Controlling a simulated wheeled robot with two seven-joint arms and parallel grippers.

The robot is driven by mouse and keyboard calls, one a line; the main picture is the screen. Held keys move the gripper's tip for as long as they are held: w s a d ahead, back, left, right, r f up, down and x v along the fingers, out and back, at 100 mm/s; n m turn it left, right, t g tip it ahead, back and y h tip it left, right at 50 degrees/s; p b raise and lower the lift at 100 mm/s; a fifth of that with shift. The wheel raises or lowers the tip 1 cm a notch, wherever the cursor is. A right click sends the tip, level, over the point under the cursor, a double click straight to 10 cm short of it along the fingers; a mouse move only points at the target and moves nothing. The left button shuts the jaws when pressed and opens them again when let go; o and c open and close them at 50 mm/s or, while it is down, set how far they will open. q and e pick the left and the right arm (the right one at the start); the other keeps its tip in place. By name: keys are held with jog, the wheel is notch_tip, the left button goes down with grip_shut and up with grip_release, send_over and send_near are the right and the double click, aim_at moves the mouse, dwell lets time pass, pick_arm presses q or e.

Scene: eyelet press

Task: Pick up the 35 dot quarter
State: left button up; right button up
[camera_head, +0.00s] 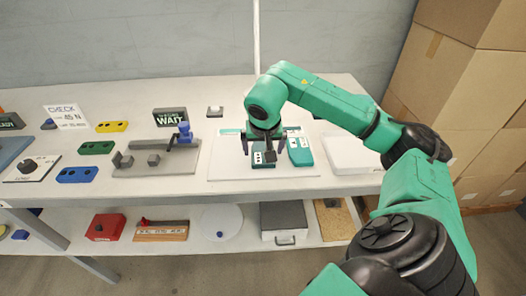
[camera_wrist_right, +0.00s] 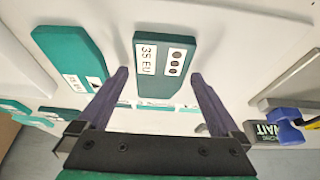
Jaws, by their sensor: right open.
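The 35 dot quarter is a teal block (camera_wrist_right: 167,92) with a white label reading 35 EU and three dark dots. It lies flat on a white mat (camera_head: 225,169) in the head view, where the block (camera_head: 263,164) is partly hidden by my gripper. My right gripper (camera_head: 263,152) is over it, pointing down. In the right wrist view the open fingers (camera_wrist_right: 158,74) stand apart with nothing between them, the block showing beyond their tips. I cannot tell how high they are above it. My left gripper is not in view.
A similar teal block (camera_wrist_right: 70,55) lies close beside it, also seen in the head view (camera_head: 300,151). A white tray (camera_head: 352,158) is to the right. A grey fixture with a blue part (camera_head: 184,132) and a WAIT sign (camera_head: 170,116) stand left. Cardboard boxes (camera_head: 470,90) are stacked right.

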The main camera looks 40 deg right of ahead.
jog(key=shift+f, duration=0.15)
jog(key=shift+f, duration=0.15)
jog(key=c, duration=1.2)
notch_tip(320, 180, up, 12)
jog(key=f+p, duration=0.1)
jog(key=p, duration=0.1)
notch_tip(320, 180, up, 10)
jog(key=f+p, duration=0.1)
jog(key=p, duration=0.4)
send_over(262, 153)
jog(key=shift+s+r, duration=0.2)
jog(key=shift+r, duration=0.05)
